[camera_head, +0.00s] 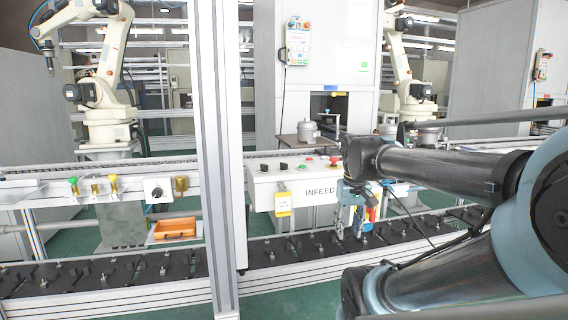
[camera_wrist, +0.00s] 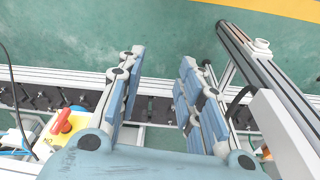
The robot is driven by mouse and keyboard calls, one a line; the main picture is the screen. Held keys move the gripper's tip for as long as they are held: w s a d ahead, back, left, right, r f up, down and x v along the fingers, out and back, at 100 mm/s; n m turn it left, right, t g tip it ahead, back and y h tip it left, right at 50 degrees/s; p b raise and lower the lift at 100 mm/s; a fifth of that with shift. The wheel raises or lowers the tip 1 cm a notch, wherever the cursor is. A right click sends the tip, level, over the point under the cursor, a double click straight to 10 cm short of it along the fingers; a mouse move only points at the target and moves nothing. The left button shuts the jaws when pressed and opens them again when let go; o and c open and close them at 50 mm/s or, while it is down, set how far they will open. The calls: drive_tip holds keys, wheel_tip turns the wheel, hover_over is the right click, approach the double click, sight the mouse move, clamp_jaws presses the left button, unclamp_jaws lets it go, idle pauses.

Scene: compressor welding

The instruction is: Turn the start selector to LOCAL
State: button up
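A white control box marked INFEED (camera_head: 318,191) stands behind the conveyor in the head view. Its sloped top carries small dark knobs (camera_head: 284,166) and a red button (camera_head: 334,161). A separate black rotary knob on a white plate (camera_head: 157,192) sits further left. I cannot read a LOCAL mark, nor tell which knob is the start selector. My gripper (camera_head: 349,230) hangs fingers down in front of the box's right end. In the wrist view my gripper (camera_wrist: 160,100) is open, with nothing between its fingers. A red handle on a yellow plate (camera_wrist: 62,121) shows left of it.
A conveyor with dark fixture plates (camera_head: 120,275) runs across the front. An aluminium post (camera_head: 215,150) stands left of the INFEED box. A yellow tag (camera_head: 283,203) hangs on the box front. An orange bin (camera_head: 175,228) lies further left. White robot arms (camera_head: 100,80) stand behind.

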drive_tip(key=w+a+r+n, duration=0.1)
drive_tip(key=w+a+r, duration=0.2)
drive_tip(key=w+r, duration=0.25)
drive_tip(key=w+a+r+n+g, duration=0.1)
drive_tip(key=w+a+r, duration=0.1)
drive_tip(key=w+r, duration=0.35)
drive_tip(key=w+a+r+n, duration=0.1)
drive_tip(key=w+a+r, duration=0.25)
drive_tip(key=r, duration=0.45)
wheel_tip(320, 180, up, 12)
drive_tip(key=n, duration=0.3)
hover_over(284, 163)
drive_tip(key=shift+g, duration=0.4)
drive_tip(key=f, duration=1.7)
drive_tip(key=shift+w+f, duration=0.35)
clamp_jaws()
